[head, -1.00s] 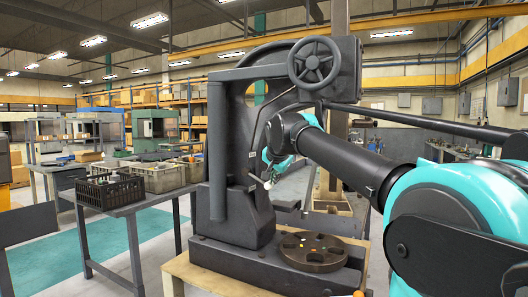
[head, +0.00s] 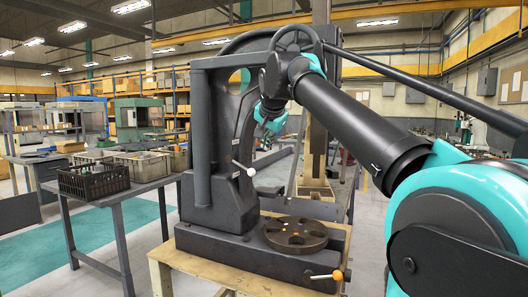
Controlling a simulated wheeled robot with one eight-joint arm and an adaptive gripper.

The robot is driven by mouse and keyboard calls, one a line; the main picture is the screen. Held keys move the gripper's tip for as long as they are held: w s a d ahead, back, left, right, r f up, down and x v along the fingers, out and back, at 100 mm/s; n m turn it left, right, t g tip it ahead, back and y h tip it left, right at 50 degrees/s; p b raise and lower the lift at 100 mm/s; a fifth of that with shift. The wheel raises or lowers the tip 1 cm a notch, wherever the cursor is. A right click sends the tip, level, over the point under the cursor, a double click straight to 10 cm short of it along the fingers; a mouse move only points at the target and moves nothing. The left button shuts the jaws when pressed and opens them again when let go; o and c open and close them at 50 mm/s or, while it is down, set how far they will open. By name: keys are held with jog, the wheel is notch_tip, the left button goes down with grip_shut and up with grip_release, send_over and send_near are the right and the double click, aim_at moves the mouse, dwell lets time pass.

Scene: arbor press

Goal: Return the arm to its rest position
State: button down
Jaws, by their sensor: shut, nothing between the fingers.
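My arm reaches in from the right, in front of a dark grey arbor press (head: 205,150). My gripper (head: 268,134) hangs beside the press column, above a white-knobbed lever (head: 251,171), apart from it. It is small and partly dark against the background, and it holds nothing. A lever with an orange grip (head: 337,274) sticks out at the base's front right.
The press stands on a wooden-topped stand (head: 190,268). A grey table (head: 115,192) at left bears a black crate (head: 93,182) and grey bins (head: 142,164). A long dark bar (head: 420,85) runs behind my arm. Open floor lies at the left front.

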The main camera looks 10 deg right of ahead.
jog(key=shift+s+r, duration=0.4)
jog(key=shift+s, duration=0.1)
jog(key=s+f+n+g, duration=0.1)
jog(key=s+f+n, duration=0.1)
jog(key=f, duration=1.1)
jog(key=s+f+n+g, duration=0.1)
jog(key=s+f, duration=0.3)
jog(key=f, duration=1)
jog(key=s+d+f+n+g, duration=0.1)
jog(key=s+f+n, duration=0.2)
jog(key=f, duration=1.1)
jog(key=shift+s+n+g, duration=0.3)
jog(key=shift+s+g, duration=0.1)
jog(key=shift+s, duration=0.15)
jog(key=s+f+n+g, duration=0.1)
jog(key=s+f+n, duration=0.1)
jog(key=s+f, duration=0.9)
jog(key=shift+s+f+n+y, duration=0.25)
jog(key=shift+f+n+y, duration=0.05)
jog(key=shift+f, duration=0.15)
jog(key=shift+a, duration=0.1)
